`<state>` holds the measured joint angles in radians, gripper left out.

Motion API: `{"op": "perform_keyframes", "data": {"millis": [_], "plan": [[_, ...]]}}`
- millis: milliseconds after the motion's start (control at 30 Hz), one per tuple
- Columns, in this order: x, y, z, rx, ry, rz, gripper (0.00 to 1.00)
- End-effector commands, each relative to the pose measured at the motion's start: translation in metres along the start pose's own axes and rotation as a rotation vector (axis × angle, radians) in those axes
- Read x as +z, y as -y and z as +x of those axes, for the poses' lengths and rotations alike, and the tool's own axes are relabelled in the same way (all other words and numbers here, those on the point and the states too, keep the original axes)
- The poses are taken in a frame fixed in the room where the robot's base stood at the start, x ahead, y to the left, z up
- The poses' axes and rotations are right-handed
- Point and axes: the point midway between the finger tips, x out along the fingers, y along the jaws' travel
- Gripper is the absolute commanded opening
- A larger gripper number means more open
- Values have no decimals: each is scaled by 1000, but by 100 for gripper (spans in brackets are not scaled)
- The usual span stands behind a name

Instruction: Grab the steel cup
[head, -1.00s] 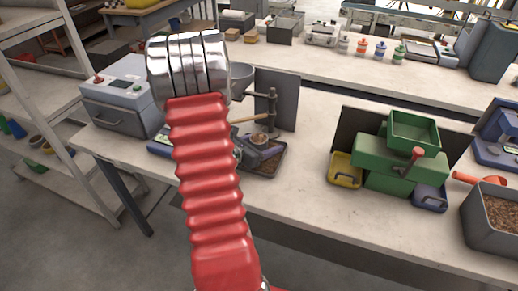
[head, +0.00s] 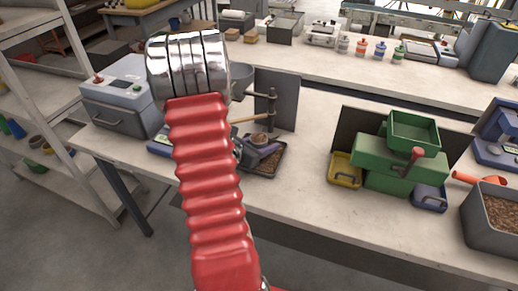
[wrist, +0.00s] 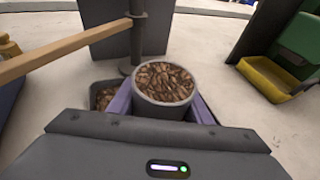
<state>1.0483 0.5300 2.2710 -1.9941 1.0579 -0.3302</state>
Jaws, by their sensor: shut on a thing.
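The steel cup (wrist: 163,100) is a grey round cup filled with brown pellets, upright in the wrist view. My gripper (wrist: 163,104) is shut on it, with a purple-lined finger on each side of the cup. In the head view, the cup (head: 260,138) is small, and my gripper (head: 258,152) is partly hidden behind my red arm. The cup is over or on a dark tray with pellets (wrist: 103,97); whether it touches the tray cannot be told.
A post stand with a wooden beam (wrist: 70,52) and dark back panel (head: 284,100) stands just behind the cup. A green machine with a yellow tray (head: 345,170) is to the right. Bare bench lies between them. A grey pellet bin (head: 492,222) stands far right.

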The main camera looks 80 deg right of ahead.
Motion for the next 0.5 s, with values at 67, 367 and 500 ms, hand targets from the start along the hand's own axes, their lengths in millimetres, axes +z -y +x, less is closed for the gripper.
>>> {"op": "perform_keyframes", "data": {"millis": [67, 367, 500], "plan": [[0, 0, 0, 0, 0, 0, 19], [1, 0, 0, 0, 1, 1, 17], [7, 0, -2, 1, 2, 2, 17]]}}
